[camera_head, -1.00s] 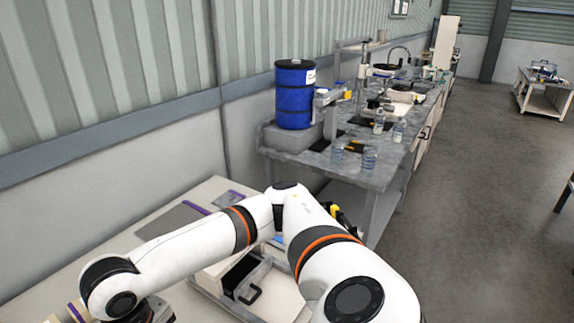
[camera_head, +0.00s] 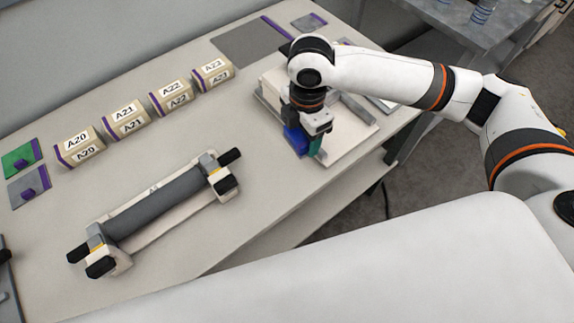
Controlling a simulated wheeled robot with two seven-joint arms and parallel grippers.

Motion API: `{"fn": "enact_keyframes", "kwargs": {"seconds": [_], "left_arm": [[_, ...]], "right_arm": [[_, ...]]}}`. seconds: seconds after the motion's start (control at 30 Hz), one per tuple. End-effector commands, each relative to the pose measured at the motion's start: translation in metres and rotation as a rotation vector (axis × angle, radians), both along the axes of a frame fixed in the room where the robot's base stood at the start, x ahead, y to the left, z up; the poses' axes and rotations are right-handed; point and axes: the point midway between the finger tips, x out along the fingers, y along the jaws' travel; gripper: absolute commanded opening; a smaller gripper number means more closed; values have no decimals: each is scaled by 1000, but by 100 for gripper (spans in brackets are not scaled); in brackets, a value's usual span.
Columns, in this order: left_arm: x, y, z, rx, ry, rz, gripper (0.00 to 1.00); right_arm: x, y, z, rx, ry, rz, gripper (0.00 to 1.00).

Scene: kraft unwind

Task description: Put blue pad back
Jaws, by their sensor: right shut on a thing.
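My right gripper (camera_head: 306,133) points down over the pale tray-like fixture at the back right of the bench. It is shut on the blue pad (camera_head: 295,140), which shows as a deep blue patch beneath the jaws. A green-teal patch (camera_head: 316,147) shows beside it; I cannot tell what it belongs to. Much of the pad is hidden by the gripper, and I cannot tell whether it touches the fixture (camera_head: 345,150). My left gripper is not in view.
A dark roller on a white stand (camera_head: 160,205) lies in the middle of the bench. Labelled blocks A20 (camera_head: 78,147) to A23 line the back. A green pad (camera_head: 20,160) and a grey pad (camera_head: 30,187) lie at the left. The front bench surface is clear.

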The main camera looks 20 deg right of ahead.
Motion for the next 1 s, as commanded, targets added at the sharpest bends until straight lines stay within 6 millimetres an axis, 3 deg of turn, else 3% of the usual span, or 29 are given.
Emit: {"fn": "enact_keyframes", "kwargs": {"seconds": [0.4, 0.6, 0.83, 1.0], "left_arm": [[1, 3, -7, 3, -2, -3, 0], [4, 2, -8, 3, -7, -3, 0], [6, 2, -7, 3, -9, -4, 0], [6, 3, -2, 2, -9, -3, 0]], "right_arm": [[24, 20, -32, -14, -4, 1083, 46], [31, 26, -44, -18, -3, 1483, 46], [34, 29, -54, -20, -1, 1678, 46], [33, 29, -84, -17, 3, 1692, 46]]}}
